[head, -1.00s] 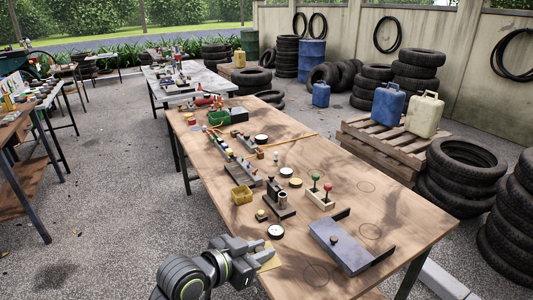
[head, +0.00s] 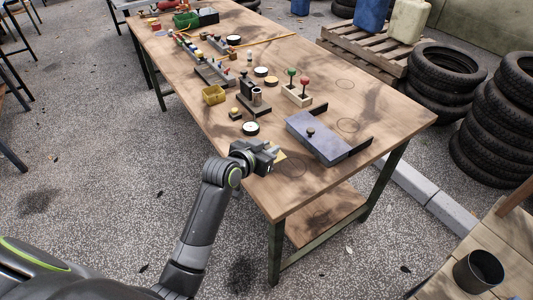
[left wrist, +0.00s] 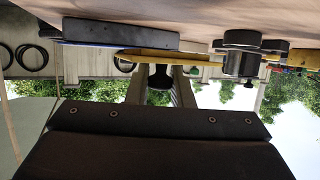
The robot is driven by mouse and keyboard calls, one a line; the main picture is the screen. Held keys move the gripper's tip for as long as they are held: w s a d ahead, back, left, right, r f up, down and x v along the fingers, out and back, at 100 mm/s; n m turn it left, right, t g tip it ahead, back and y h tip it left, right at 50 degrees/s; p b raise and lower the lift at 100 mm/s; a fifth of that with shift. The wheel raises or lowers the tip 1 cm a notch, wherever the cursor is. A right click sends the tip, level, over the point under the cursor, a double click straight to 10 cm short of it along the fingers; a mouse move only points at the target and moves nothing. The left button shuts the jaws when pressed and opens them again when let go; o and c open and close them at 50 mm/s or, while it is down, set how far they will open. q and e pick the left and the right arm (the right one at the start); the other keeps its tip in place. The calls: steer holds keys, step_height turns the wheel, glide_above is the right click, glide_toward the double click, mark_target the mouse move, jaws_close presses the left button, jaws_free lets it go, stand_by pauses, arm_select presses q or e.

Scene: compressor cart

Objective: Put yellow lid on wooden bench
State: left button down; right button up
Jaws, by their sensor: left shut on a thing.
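My left gripper (head: 268,157) is shut on the yellow lid (head: 281,155) near the front edge of the work table. The lid is thin and flat, largely hidden by the gripper in the head view. In the left wrist view the lid (left wrist: 160,54) shows edge-on, with a dark knob between the fingers (left wrist: 160,85). It is close to the table top; I cannot tell whether it touches. A slatted wooden bench (head: 515,262) stands at the lower right of the head view, apart from the table. My right gripper is not in view.
A black pot (head: 478,270) stands on the bench. A concrete kerb (head: 415,185) and stacked tyres (head: 490,125) lie beyond the table.

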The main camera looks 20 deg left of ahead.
arm_select(q)
steer(key=shift+f, duration=2.05)
steer(key=c, duration=1.3)
jaws_free()
steer(key=shift+f, duration=0.15)
steer(key=shift+r, duration=0.2)
steer(key=v, duration=1.2)
steer(key=shift+a+f, duration=0.1)
